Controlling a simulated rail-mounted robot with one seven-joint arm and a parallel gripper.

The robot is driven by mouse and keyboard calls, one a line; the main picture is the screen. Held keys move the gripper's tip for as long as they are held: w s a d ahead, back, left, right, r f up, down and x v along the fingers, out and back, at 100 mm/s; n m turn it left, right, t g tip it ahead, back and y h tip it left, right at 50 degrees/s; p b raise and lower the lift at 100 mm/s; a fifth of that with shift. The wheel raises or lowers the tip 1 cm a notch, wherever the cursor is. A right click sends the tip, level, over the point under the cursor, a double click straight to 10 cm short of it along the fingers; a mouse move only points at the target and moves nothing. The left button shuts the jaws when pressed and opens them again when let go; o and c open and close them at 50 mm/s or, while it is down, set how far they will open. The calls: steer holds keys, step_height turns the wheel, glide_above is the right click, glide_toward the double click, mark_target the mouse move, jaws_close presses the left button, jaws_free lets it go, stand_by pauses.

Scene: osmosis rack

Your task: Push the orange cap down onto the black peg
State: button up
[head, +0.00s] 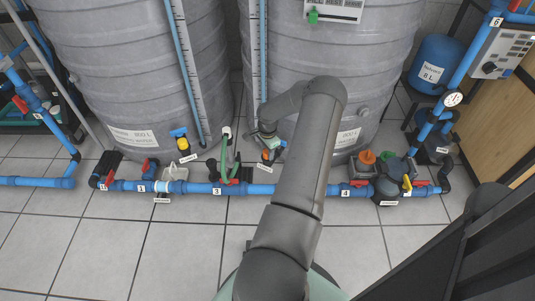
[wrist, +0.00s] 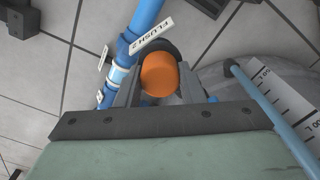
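The orange cap (wrist: 160,75) sits between the two fingers of my gripper (wrist: 161,88) in the wrist view, with no clear gap on either side. A dark round part (wrist: 158,48) shows just beyond the cap; I cannot tell whether it is the black peg or whether the cap touches it. In the head view my gripper (head: 267,147) is low in front of the right tank, and a small bit of the orange cap (head: 266,155) shows under it. The rest of the cap and the peg are hidden there.
A blue pipe (head: 120,186) with red valves runs along the floor. A FLUSH 2 label (wrist: 151,35) lies beside the cap. Two grey tanks (head: 130,60) stand behind. Another orange knob (head: 367,157) is on the right. The tiled floor in front (head: 100,240) is clear.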

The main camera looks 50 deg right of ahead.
steer(key=shift+r+p, duration=0.3)
steer(key=shift+r, duration=0.25)
step_height(320, 180, up, 3)
steer(key=shift+f+p, duration=0.1)
steer(key=shift+p, duration=0.75)
steer(key=s+a+r+p, duration=0.4)
steer(key=s+a+r, duration=0.5)
steer(key=a, duration=0.1)
steer(key=shift+s+a, duration=0.2)
steer(key=shift+a, duration=0.05)
steer(key=shift+w, duration=0.1)
